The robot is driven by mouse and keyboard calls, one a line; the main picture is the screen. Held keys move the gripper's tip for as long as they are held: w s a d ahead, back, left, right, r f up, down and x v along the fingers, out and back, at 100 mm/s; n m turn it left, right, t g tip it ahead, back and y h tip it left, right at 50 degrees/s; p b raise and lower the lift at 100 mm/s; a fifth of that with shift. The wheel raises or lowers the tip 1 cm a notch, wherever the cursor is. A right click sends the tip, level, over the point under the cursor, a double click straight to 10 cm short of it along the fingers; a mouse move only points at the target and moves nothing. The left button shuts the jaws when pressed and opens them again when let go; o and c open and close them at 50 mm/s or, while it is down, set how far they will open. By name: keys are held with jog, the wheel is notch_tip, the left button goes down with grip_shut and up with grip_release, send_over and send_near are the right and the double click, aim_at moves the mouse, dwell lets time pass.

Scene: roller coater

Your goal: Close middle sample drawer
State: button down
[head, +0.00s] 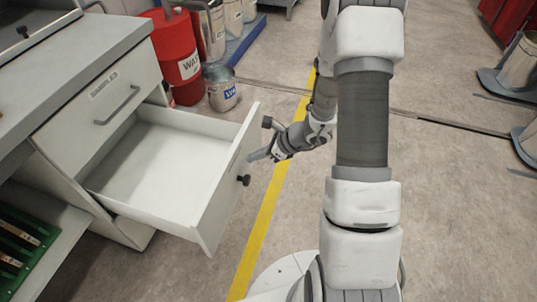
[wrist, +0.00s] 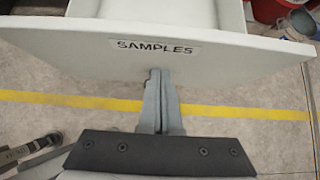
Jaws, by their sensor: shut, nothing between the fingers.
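An open white drawer (head: 165,160) juts out of the grey-topped cabinet at the left and looks empty. Its front panel (head: 222,185) faces my arm. In the wrist view the front panel (wrist: 90,48) spans the top and carries a "SAMPLES" label (wrist: 155,47). My gripper (head: 253,156) is shut and empty, with its fingers pointing at the outer face of the panel. In the wrist view the shut fingertips (wrist: 158,74) are just below the label, at or very near the panel; I cannot tell whether they touch it.
Above the open drawer is a shut drawer (head: 95,105) with a bar handle (head: 117,105). A red drum (head: 176,60) and a metal bucket (head: 221,88) stand behind. A green rack (head: 25,245) is at lower left. Floor with a yellow line (head: 262,225) is clear.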

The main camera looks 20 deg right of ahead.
aim_at(236, 156)
jog(key=shift+w+a+r, duration=0.1)
jog(key=shift+w+a, duration=0.4)
jog(key=shift+a, duration=0.2)
jog(key=shift+w+a+r, duration=0.1)
jog(key=shift+w+a, duration=0.4)
jog(key=shift+a, duration=0.15)
jog(key=shift+a, duration=0.1)
